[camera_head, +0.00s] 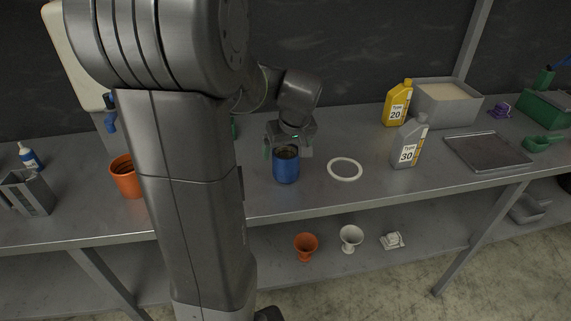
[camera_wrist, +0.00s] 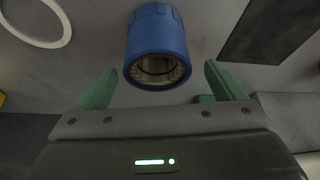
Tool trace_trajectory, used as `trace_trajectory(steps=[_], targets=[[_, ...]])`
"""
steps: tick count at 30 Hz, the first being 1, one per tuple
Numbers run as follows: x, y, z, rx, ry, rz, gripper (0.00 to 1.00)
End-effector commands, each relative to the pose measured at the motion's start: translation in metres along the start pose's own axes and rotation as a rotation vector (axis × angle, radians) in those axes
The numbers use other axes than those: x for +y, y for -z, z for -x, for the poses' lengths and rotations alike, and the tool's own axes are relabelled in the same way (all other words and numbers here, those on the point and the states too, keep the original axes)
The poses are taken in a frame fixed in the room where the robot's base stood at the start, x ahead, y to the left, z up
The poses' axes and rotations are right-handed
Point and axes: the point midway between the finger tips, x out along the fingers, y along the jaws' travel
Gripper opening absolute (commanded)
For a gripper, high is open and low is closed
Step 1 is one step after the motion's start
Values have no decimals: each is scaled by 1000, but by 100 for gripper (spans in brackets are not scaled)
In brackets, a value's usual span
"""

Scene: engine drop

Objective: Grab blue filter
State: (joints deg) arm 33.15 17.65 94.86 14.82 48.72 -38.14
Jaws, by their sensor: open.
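The blue filter (camera_head: 286,166) stands upright on the grey workbench, near the middle of the head view. In the wrist view the blue filter (camera_wrist: 157,45) shows its open end with a metallic inside. My gripper (camera_head: 288,145) is just above and behind the filter in the head view. In the wrist view my gripper (camera_wrist: 160,88) has its two green fingers apart, with the filter ahead of the gap between them. Nothing is held. I cannot tell whether the fingers overlap the filter's sides in height.
A white ring (camera_head: 345,169) lies right of the filter. A grey bottle marked 30 (camera_head: 409,143), a yellow bottle marked 20 (camera_head: 397,103) and a flat tray (camera_head: 487,152) are further right. An orange pot (camera_head: 126,177) stands left, partly behind my arm.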

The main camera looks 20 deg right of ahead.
Motion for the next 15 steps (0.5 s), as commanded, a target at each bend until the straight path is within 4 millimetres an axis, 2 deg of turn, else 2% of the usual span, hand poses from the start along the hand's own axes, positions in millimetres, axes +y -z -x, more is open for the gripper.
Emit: trace_trajectory(steps=[9, 15], targets=[[3, -1, -40, -3, 1, 0, 89], [3, -1, -50, 0, 0, 0, 89]])
